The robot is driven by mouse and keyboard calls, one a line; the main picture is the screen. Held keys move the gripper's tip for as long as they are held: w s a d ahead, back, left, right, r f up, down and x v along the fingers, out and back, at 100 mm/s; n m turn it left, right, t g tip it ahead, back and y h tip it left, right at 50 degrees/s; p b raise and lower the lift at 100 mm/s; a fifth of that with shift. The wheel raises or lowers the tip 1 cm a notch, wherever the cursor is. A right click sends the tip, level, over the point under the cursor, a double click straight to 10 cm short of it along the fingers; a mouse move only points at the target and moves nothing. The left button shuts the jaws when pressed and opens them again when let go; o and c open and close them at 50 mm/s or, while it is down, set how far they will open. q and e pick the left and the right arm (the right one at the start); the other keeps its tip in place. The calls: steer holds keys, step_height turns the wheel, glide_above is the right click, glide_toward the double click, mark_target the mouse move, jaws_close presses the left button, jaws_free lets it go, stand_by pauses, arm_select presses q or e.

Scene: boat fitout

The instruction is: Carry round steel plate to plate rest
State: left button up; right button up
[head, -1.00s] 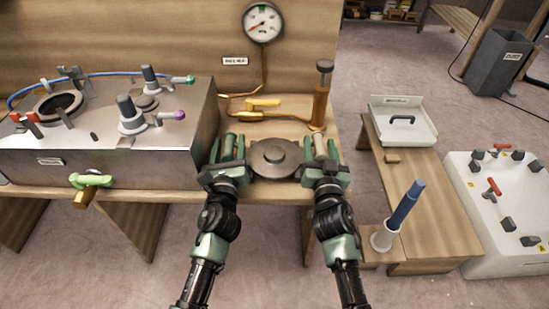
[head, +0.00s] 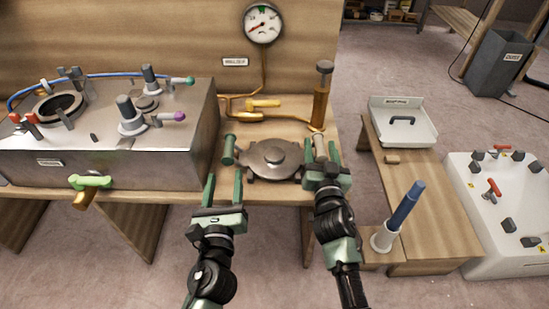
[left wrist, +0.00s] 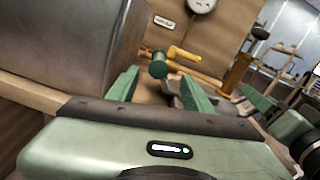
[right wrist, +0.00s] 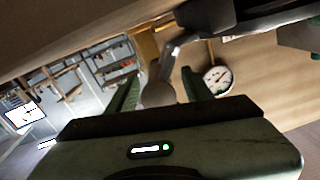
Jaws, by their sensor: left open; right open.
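The round steel plate (head: 274,158), dark grey with a raised hub, lies on the wooden bench. A green-ended handle (head: 229,150) stands at its left side and a pale handle (head: 319,146) at its right. My left gripper (head: 224,184) is open and empty, in front of the left handle and apart from it. The left wrist view shows the green handle end (left wrist: 158,69) beyond the open fingers. My right gripper (head: 322,155) is open around the right handle; the pale handle (right wrist: 159,86) shows between its fingers. I cannot identify the plate rest for certain.
A steel box (head: 110,162) with knobs stands left of the plate. A brass pipe (head: 284,115) and upright cylinder (head: 321,95) are behind it. A low bench (head: 425,205) at right bears a white tray (head: 430,138) and a blue-handled tool (head: 407,205). Floor separates the benches.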

mark_target(323, 161)
steer(key=s, duration=0.7)
steer(key=shift+s, duration=0.1)
steer(key=shift+d, duration=0.1)
